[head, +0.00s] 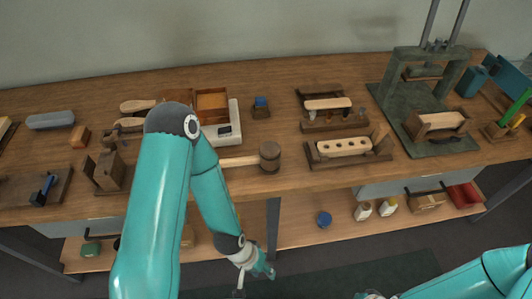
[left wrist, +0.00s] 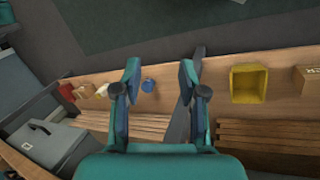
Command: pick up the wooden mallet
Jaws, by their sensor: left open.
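The wooden mallet (head: 268,157) lies on the workbench in the head view, with its dark head near the front edge. Its pale handle points left and is partly hidden behind my left arm. My left gripper (head: 256,280) is low in front of the bench, below the mallet and apart from it. In the left wrist view my left gripper (left wrist: 162,82) is open with nothing between its fingers; the mallet does not show there. Of my right arm only a teal part shows at the lower right of the head view; its gripper cannot be made out.
A white scale (head: 229,128) stands behind the mallet. A holed wooden block (head: 345,147) in a fixture lies to its right, before a green press (head: 398,95). A lower shelf (head: 290,235) runs under the bench. A yellow bin (left wrist: 249,83) shows in the left wrist view.

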